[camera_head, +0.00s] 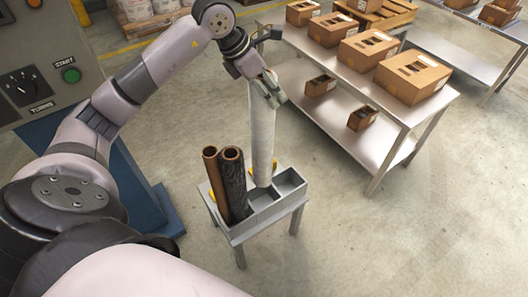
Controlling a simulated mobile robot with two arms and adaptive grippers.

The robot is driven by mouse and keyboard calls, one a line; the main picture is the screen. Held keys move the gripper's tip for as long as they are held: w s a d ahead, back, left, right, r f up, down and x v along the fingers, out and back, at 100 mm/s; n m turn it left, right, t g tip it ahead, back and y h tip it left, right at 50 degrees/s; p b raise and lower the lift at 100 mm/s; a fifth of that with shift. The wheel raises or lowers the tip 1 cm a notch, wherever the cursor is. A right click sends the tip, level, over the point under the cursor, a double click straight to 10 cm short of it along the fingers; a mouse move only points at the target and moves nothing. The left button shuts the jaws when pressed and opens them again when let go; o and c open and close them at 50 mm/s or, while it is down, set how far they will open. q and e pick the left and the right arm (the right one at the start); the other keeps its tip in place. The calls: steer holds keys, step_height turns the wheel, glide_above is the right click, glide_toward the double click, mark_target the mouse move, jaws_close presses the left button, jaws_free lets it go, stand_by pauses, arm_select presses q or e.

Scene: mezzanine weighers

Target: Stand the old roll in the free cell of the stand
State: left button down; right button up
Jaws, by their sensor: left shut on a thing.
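My left gripper (268,91) is shut on the top of a long pale roll (262,138). The roll hangs nearly upright over the grey stand (239,233). Its lower end is over the stand's cells, close to their rims; I cannot tell if it has entered one. A brown tube (214,172) and a dark-wrapped roll with a brown core (234,186) stand side by side in the stand's left part. The right-hand cells show grey, bare inner walls. My right gripper is not in view.
A metal shelf table (335,93) with several cardboard boxes (411,77) stands at the back right. A control panel with a green start button (71,75) is at the left, above a blue base (148,205). The floor right of the stand is clear.

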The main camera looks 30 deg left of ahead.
mark_target(251, 126)
arm_select(q)
step_height(251, 126, down, 19)
steer(key=shift+p, duration=0.8)
steer(key=shift+f, duration=0.2)
steer(key=c, duration=0.6)
jaws_free()
steer(key=shift+f, duration=0.15)
steer(key=shift+s, duration=0.1)
steer(key=b+v, duration=0.1)
steer(key=v, duration=1.1)
